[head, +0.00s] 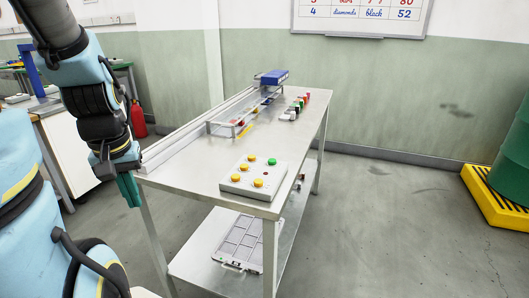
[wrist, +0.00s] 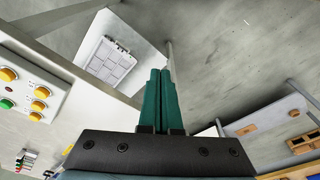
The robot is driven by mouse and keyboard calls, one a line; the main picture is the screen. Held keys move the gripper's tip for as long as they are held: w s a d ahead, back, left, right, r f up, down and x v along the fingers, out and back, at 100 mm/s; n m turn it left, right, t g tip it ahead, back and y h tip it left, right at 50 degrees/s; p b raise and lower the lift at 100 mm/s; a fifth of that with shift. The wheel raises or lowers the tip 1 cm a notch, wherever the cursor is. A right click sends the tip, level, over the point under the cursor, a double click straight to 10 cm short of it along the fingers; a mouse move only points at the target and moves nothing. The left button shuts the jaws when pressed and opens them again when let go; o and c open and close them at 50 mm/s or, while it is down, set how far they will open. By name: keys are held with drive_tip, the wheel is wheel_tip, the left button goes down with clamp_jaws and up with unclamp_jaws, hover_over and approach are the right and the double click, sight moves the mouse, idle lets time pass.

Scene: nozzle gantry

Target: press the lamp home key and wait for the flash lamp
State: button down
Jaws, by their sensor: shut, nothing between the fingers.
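A pale control box (head: 228,185) sits on the near end of the steel table, with several yellow keys (head: 235,178) and one green key (head: 272,161) on top. It also shows at the left edge of the wrist view (wrist: 40,72). I cannot read any label telling which is the lamp home key. A blue unit (head: 275,76) stands on the rail at the far end; I cannot tell whether it is the flash lamp, and no flash shows. My gripper (head: 129,190), with teal fingers, is shut and empty, pointing down left of the table, apart from the box.
The steel table (head: 205,165) carries a long rail (head: 190,130) along its left edge and several small coloured blocks (head: 298,106). A grey tray (head: 240,240) lies on the lower shelf. A green drum on a yellow pallet (head: 490,195) stands far right. Floor right of the table is clear.

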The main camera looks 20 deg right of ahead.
wheel_tip(320, 180, up, 7)
drive_tip(key=n+t+h+p, duration=0.4)
drive_tip(key=t+h+p, duration=0.1)
drive_tip(key=t+p, duration=0.15)
hover_over(272, 162)
drive_tip(key=shift+d+r, duration=0.1)
drive_tip(key=shift+r, duration=0.05)
wheel_tip(272, 162, down, 9)
drive_tip(key=b, duration=0.7)
drive_tip(key=shift+b, duration=0.4)
idle(0.4)
drive_tip(key=shift+f+b, duration=0.35)
